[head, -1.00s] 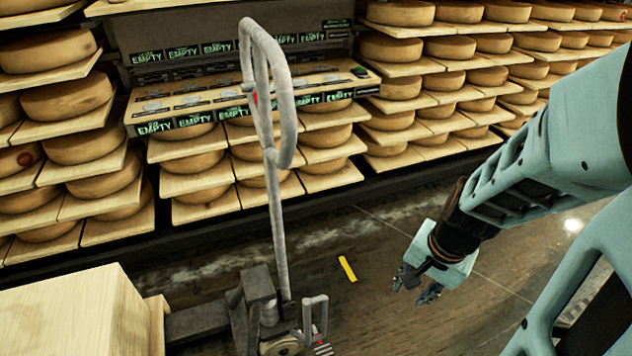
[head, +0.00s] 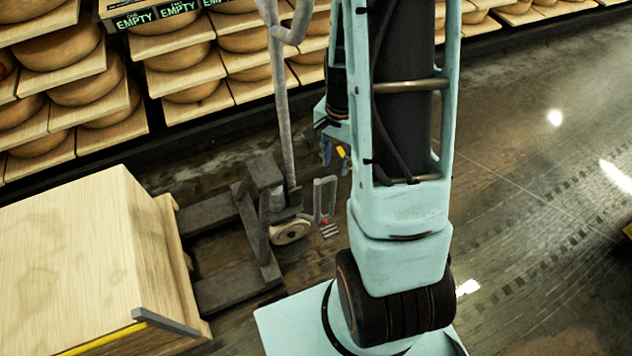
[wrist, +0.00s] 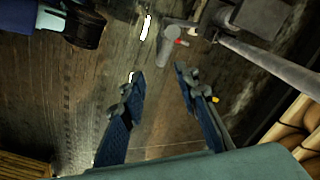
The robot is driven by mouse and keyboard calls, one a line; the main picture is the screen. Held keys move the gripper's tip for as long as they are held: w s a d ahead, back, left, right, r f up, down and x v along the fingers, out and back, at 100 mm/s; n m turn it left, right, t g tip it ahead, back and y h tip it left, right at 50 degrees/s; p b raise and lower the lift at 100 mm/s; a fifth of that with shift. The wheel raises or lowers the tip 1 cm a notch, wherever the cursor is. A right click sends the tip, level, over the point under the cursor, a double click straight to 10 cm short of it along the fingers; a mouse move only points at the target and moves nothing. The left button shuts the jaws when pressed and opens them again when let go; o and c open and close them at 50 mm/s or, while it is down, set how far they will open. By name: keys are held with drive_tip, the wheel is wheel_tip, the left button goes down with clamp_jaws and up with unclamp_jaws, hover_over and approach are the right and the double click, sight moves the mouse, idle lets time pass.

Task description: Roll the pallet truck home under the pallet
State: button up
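The grey pallet truck (head: 262,205) stands left of my arm in the head view, with its tall handle upright. Its two forks run left to the edge of a large pale wooden block (head: 85,255) with a board-like edge (head: 180,260). How far the forks reach under it is hidden. In the wrist view the truck's body (wrist: 265,15) and handle shaft (wrist: 262,62) are at the upper right. My gripper (wrist: 160,84) is open and empty, its fingers apart over the floor. In the head view it is mostly hidden behind my arm, close to the truck's handle side.
Shelves of cheese wheels (head: 180,55) line the back wall behind the truck. A grey and yellow strip (head: 150,318) lies at the block's front edge. The floor at right (head: 530,210) is mostly clear.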

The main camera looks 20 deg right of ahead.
sight(334, 184)
drive_tip(key=shift+f, duration=0.3)
wheel_tip(334, 184, down, 10)
drive_tip(key=b, duration=0.3)
drive_tip(key=shift+f, duration=0.15)
drive_tip(key=c, duration=0.7)
clamp_jaws()
drive_tip(key=shift+s, duration=0.1)
